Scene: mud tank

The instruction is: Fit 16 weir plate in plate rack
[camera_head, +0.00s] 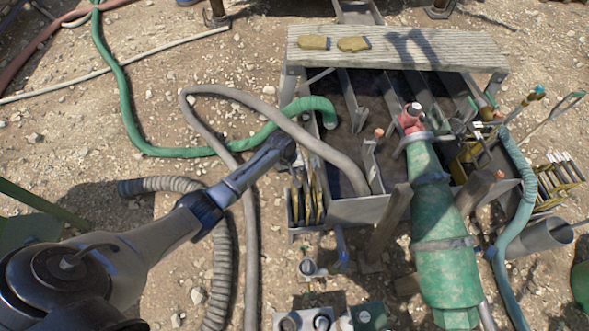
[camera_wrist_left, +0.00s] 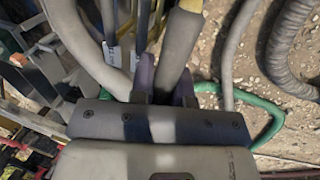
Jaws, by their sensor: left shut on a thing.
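The plate rack (camera_head: 292,232) is a small grey metal frame on the near left side of the tank. Several upright plates with yellowish edges (camera_head: 307,200) stand in it. My left gripper (camera_head: 283,150) is above the rack, pointing down to it. In the left wrist view, its purple-grey fingers (camera_wrist_left: 166,88) are shut on a long grey piece with a yellow end, which I take for the weir plate (camera_wrist_left: 174,55). Plates with pale labels (camera_wrist_left: 110,45) stand beside it. I cannot read a number, or tell whether the held piece sits in a slot. My right gripper is not in view.
The grey tank (camera_head: 358,211) holds dark mud. A grey hose (camera_head: 240,95) and green hose (camera_head: 180,153) run close around my left arm. A large green cone (camera_head: 440,230) stands on the right. A slatted bench (camera_head: 400,48) with gloves is at the back.

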